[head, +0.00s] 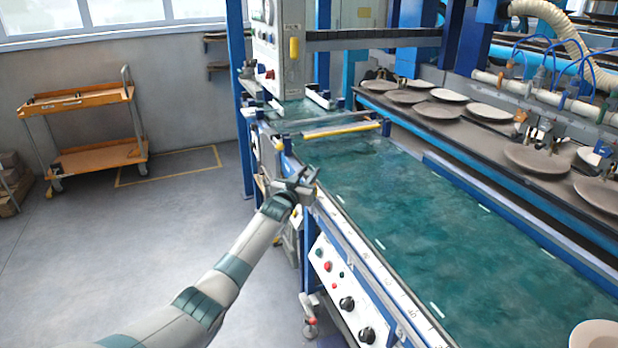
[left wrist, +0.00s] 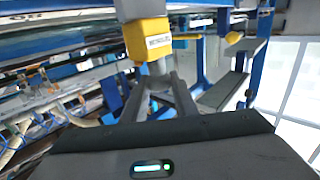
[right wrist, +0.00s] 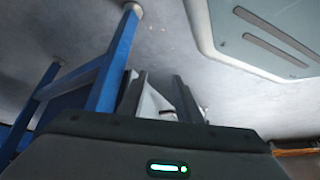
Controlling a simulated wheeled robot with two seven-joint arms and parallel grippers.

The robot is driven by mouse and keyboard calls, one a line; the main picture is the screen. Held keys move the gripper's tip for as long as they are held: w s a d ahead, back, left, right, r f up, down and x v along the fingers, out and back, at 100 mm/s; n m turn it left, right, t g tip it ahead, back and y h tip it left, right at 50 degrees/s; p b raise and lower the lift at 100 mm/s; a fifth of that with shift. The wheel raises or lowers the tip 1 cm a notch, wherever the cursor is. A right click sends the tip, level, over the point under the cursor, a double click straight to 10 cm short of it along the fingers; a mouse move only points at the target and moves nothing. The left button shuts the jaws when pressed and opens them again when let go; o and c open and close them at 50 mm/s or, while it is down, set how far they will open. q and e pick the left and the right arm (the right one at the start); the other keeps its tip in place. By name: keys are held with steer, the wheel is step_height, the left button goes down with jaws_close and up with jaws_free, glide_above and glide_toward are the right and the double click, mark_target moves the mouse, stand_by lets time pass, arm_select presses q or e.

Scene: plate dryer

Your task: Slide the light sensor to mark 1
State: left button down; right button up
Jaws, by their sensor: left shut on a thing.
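The light sensor, a yellow box with a printed label (left wrist: 147,40), shows in the left wrist view just beyond my left fingertips. My left gripper (left wrist: 158,82) is shut on the sensor's lower grey part. In the head view my left gripper (head: 302,182) is at the near edge of the green conveyor belt, beside the rail; the sensor is mostly hidden there. The pale scale rail (head: 372,262) with printed numbers runs along this edge; I cannot make out mark 1. My right gripper (right wrist: 160,82) is open and empty in the right wrist view, away from the belt.
The green belt (head: 430,215) is largely clear, with one plate (head: 594,334) at its near right corner. A yellow-edged crossbar (head: 341,130) spans its far end. A control panel (head: 340,290) hangs below the rail. An orange cart (head: 90,130) stands far left on open floor.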

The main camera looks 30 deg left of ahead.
arm_select(q)
steer(key=shift+a+r, duration=0.1)
steer(key=shift+a, duration=0.05)
steer(key=c, duration=1.8)
jaws_free()
steer(key=o, duration=0.4)
steer(key=shift+w, duration=0.1)
steer(key=shift+c, duration=0.2)
steer(key=shift+w+a+f, duration=0.1)
steer(key=shift+f, duration=0.1)
steer(key=shift+s+r, duration=0.1)
steer(key=shift+s, duration=0.1)
steer(key=shift+s, duration=0.7)
steer(key=s+d, duration=0.1)
steer(key=s, duration=1.4)
steer(key=shift+s+b, duration=0.3)
steer(key=shift+b, duration=0.1)
